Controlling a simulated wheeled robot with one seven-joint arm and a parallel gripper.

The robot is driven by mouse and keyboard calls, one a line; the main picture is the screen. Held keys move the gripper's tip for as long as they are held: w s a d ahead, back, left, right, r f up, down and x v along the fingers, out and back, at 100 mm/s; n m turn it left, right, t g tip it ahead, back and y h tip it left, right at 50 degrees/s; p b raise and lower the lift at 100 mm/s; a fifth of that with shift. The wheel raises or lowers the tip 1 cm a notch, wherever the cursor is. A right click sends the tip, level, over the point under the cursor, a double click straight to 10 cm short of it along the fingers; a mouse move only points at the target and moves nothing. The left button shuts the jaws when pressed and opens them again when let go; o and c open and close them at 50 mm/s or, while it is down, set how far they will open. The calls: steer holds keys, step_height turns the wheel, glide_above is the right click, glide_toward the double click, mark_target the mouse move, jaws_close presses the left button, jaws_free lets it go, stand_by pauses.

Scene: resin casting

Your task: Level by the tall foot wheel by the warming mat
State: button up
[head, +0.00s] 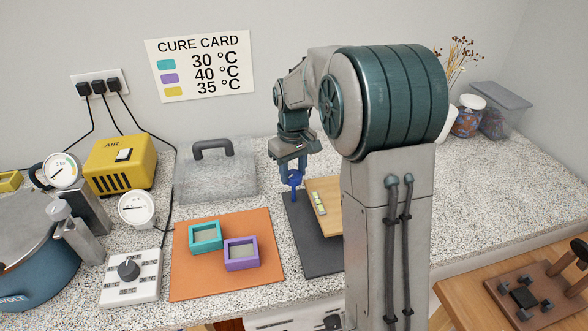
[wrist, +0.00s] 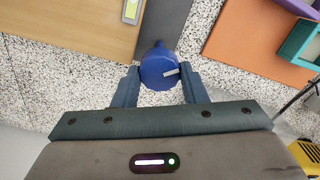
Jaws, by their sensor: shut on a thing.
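The tall foot wheel is a blue knob with a pale pointer mark. It shows between my fingers in the wrist view (wrist: 158,68), and partly in the head view (head: 295,181). My gripper (head: 292,172) points down and is shut on this wheel at the back left corner of a wooden board (head: 329,219). A small spirit level (head: 319,203) lies on the board; its bubble is too small to read. The orange warming mat (head: 190,282) lies to the left of the wheel, apart from it. My arm hides the board's right part.
A teal mould (head: 191,243) and a purple mould (head: 228,263) stand on the mat. A dark mat (head: 311,257) lies under the board. A clear cover with a grey handle (head: 211,150) stands behind, left of my gripper. A white dial box (head: 131,287) stands left.

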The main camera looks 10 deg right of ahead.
steer(key=m, duration=0.6)
steer(key=shift+r, duration=0.1)
steer(key=m+p, duration=0.1)
steer(key=m, duration=0.5)
steer(key=shift+d+m, duration=0.1)
steer(key=shift+m, duration=0.2)
stand_by(0.3)
steer(key=o, duration=1)
steer(key=shift+c, duration=0.2)
step_height(320, 180, up, 14)
